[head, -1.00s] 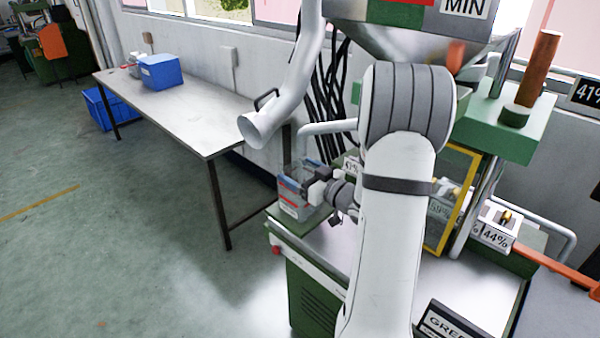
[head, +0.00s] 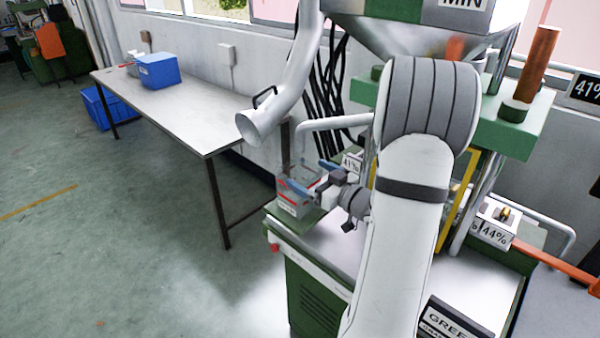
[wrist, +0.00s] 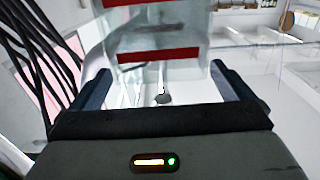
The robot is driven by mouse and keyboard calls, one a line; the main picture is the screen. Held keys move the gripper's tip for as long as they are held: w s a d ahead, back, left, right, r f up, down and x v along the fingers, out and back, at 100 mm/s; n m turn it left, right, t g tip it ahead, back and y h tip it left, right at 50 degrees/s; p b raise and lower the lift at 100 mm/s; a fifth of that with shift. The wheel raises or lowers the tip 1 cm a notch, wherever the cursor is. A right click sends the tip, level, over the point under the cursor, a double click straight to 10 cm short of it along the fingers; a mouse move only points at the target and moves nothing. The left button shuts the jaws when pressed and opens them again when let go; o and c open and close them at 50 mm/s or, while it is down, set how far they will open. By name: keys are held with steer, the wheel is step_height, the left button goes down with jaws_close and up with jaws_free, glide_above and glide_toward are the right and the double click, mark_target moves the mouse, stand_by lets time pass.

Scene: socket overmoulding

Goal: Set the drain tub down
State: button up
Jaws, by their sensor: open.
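The drain tub (head: 291,207), a grey-white box with a red stripe and a clear upper part, stands at the left end of the green machine's bench. My gripper (head: 324,178) is just right of the tub, its blue fingers open and pointing at it. In the wrist view the tub's clear wall with red bands (wrist: 158,56) rises ahead of the fingers, and my gripper (wrist: 163,82) is open with the fingers apart on both sides. Whether a finger touches the tub cannot be told.
A grey pipe (head: 272,112) and black cables hang behind the tub. A steel table (head: 196,117) with a blue bin (head: 158,71) stands to the left. The machine bench's steel top (head: 325,242) is bare in front of my arm. Open floor lies at left.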

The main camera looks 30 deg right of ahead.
steer(key=v, duration=0.7)
steer(key=shift+s+b, duration=0.25)
steer(key=shift+b, duration=0.1)
steer(key=shift+w, duration=0.1)
